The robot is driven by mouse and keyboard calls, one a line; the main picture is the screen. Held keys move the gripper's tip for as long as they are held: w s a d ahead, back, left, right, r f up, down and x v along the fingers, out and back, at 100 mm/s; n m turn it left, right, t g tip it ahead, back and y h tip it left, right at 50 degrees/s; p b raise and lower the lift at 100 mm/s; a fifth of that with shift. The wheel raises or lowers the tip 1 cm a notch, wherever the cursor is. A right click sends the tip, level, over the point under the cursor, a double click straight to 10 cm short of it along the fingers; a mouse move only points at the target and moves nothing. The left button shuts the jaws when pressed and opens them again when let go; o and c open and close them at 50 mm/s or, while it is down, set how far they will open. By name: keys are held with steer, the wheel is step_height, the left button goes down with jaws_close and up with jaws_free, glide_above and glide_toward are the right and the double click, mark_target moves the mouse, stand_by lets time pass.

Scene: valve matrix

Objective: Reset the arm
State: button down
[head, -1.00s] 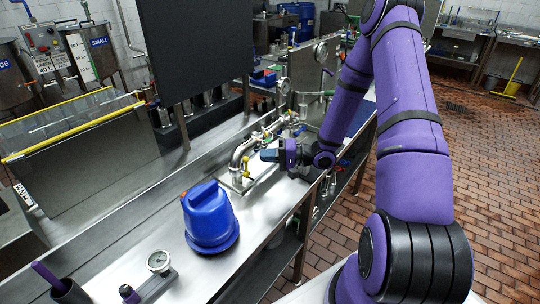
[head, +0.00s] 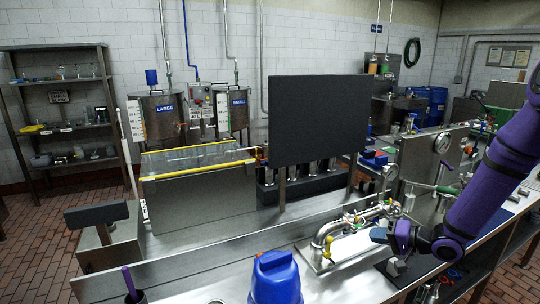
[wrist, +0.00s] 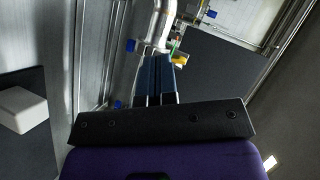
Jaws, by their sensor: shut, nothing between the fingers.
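My purple arm comes in from the right in the head view. My gripper (head: 379,235) is over the metal bench, just right of the steel pipe assembly (head: 322,240). In the wrist view, the blue-grey fingers of my gripper (wrist: 160,62) are together with nothing between them. They point toward a curved steel pipe (wrist: 160,20), which has small blue parts near it. I cannot tell whether the fingertips touch the pipe.
A blue container (head: 275,278) stands at the bench's front. A dark panel (head: 318,118) rises behind the bench. A pressure gauge (head: 442,143) is on the upright plate at right. A yellow-edged tank (head: 200,205) stands left. Bare bench (head: 345,283) lies before the pipes.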

steer(key=d+r+n+h, duration=0.25)
steer(key=r+h, duration=0.55)
steer(key=r, duration=0.4)
steer(key=s+d+r+h, duration=0.2)
steer(key=s+r+h, duration=0.2)
steer(key=s+r, duration=0.45)
steer(key=s+a+r+g, duration=0.2)
steer(key=s+a+r, duration=0.1)
steer(key=s, duration=0.8)
steer(key=s+a+r+n+g+y, duration=0.1)
steer(key=s+r, duration=0.5)
steer(key=s, duration=0.6)
steer(key=a+g, duration=0.1)
steer(key=a, duration=0.1)
steer(key=shift+a, duration=0.4)
steer(key=shift+w, duration=0.1)
stand_by(1.6)
